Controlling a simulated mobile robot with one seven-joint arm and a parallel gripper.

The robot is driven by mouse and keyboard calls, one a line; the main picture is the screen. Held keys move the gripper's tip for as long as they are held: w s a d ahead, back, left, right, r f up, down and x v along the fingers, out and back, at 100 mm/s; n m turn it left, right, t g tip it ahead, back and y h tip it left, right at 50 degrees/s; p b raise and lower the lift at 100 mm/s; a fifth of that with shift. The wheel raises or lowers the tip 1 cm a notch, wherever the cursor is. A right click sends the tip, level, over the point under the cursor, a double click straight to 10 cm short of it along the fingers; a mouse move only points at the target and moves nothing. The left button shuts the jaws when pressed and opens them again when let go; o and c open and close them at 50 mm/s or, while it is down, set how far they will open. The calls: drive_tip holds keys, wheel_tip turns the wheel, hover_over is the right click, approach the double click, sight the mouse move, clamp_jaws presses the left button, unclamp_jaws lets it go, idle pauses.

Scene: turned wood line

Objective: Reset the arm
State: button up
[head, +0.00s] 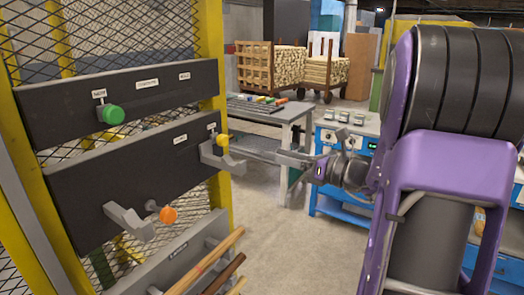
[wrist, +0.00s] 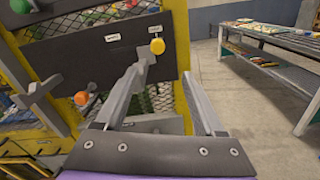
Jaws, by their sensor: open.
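My gripper (head: 252,148) is open and empty. It reaches left from my purple arm toward a dark panel (head: 80,190) on a yellow mesh frame. In the wrist view the two fingers (wrist: 162,74) stand apart, with a yellow knob (wrist: 157,46) beyond and between their tips. That yellow knob (head: 222,140) sits by a grey hook-shaped bracket (head: 216,157) at the panel's right end. I cannot tell whether a finger touches the bracket. An orange knob (head: 168,215) sits lower left beside another grey bracket (head: 130,222). A green knob (head: 110,114) is on the upper panel.
Wooden rods (head: 208,262) lie at the rack's foot. A grey table (head: 290,112) with small coloured pieces stands behind, and a blue bench (head: 325,202) stands behind my arm. Wood-filled carts (head: 255,68) are farther back. Open floor (head: 262,225) lies right of the rack.

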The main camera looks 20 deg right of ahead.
drive_tip(key=shift+s+d, duration=0.45)
drive_tip(key=shift+s, duration=0.15)
